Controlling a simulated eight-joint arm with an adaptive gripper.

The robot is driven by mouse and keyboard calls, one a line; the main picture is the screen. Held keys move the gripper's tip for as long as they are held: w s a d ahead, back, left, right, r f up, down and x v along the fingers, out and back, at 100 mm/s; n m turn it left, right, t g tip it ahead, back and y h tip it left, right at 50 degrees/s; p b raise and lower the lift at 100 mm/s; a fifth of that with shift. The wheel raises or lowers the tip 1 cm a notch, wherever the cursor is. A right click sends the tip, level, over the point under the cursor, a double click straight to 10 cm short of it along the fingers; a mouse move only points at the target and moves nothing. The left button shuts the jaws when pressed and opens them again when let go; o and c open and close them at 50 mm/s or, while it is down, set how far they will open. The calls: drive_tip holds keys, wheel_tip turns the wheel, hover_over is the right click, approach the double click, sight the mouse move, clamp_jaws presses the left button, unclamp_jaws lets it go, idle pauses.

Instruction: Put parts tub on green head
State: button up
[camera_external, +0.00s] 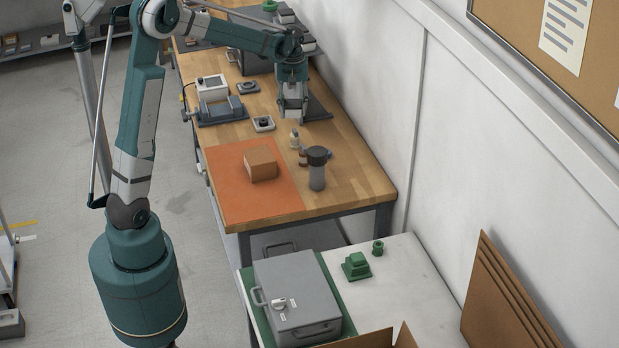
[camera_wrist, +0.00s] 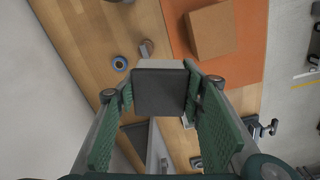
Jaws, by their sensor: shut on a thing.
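My gripper (camera_external: 292,108) is above the far half of the wooden bench. In the wrist view my gripper (camera_wrist: 162,95) has its two green pads closed on the sides of a small box-like tub (camera_wrist: 160,92), with a dark square face and a pale rim. In the external view the tub (camera_external: 292,102) shows as a pale block, partly covered by the fingers. A green stepped block (camera_external: 356,266), possibly the green head, stands on the pale near table, far from my gripper. Another green part (camera_external: 269,5) shows at the bench's far end.
A cardboard box (camera_external: 261,163) sits on an orange mat (camera_external: 240,200). A dark-topped grey cylinder (camera_external: 317,172) and small bottles (camera_external: 295,140) stand beside it. The wall borders the bench's right side.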

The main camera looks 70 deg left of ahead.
drive_tip(key=w+d, duration=0.1)
drive_tip(key=d, duration=0.3)
drive_tip(key=w+d+m, duration=0.1)
drive_tip(key=w+d, duration=0.1)
drive_tip(key=d, duration=0.3)
drive_tip(key=w+d+m, duration=0.1)
drive_tip(key=w+d, duration=0.1)
drive_tip(key=d, duration=0.2)
drive_tip(key=shift+w+d, duration=0.15)
drive_tip(key=shift+w, duration=0.1)
drive_tip(key=d+m+p, duration=0.1)
drive_tip(key=d+m, duration=0.7)
drive_tip(key=d, duration=3.5)
wheel_tip(320, 180, down, 11)
drive_tip(key=shift+s+t, duration=0.2)
drive_tip(key=shift+t, duration=0.1)
drive_tip(key=shift+f, duration=0.1)
hover_over(357, 257)
drive_tip(key=shift+f, duration=2.9)
drive_tip(key=shift+f, duration=2.1)
